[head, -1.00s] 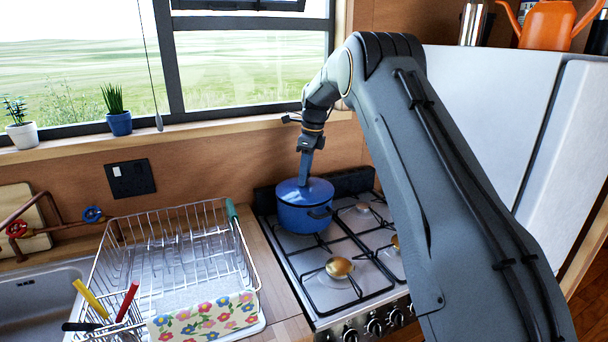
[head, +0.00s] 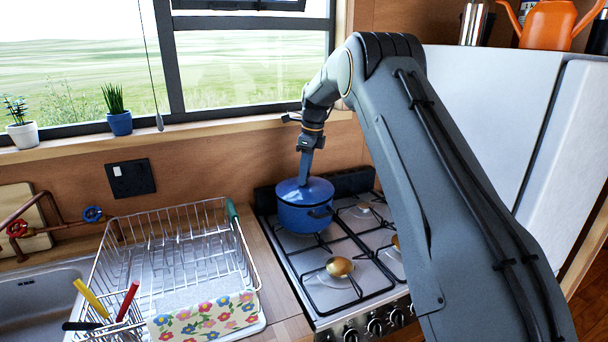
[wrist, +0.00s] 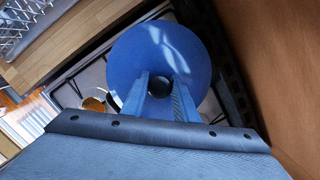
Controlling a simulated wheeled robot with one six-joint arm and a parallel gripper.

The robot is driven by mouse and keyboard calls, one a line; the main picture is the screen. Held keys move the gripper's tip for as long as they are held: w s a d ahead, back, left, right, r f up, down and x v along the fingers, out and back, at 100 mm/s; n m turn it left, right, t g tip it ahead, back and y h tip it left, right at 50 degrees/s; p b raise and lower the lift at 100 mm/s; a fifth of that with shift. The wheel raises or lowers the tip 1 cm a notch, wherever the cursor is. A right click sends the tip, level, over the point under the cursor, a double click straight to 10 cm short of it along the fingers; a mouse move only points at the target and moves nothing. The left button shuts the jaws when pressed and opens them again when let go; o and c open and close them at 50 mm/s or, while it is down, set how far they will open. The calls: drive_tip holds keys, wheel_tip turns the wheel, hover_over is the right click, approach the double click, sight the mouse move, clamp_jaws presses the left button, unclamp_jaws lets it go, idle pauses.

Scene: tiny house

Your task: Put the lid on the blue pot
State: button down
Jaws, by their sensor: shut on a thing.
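The blue pot (head: 303,218) stands on the back left part of the stove. The blue lid (head: 320,189) lies on top of the pot and looks level, with no clear gap at the rim. In the wrist view the round lid (wrist: 190,58) fills the middle and hides the pot below. My gripper (head: 304,181) points down onto the lid's centre. In the wrist view its fingers (wrist: 160,84) are shut on the lid's dark knob (wrist: 159,85).
The stove (head: 335,263) has black grates and brass burner caps. A wire dish rack (head: 240,250) with a flowered cloth (head: 203,317) stands to the left. The wall and window sill (head: 240,126) are close behind the pot. A white cabinet (head: 480,110) is to the right.

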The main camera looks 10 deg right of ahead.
drive_tip(key=shift+f, duration=0.5)
idle(0.9)
drive_tip(key=c, duration=1.3)
unclamp_jaws()
drive_tip(key=shift+o, duration=0.4)
drive_tip(key=o, duration=0.4)
drive_tip(key=shift+r+p, duration=0.95)
drive_tip(key=shift+r, duration=2.55)
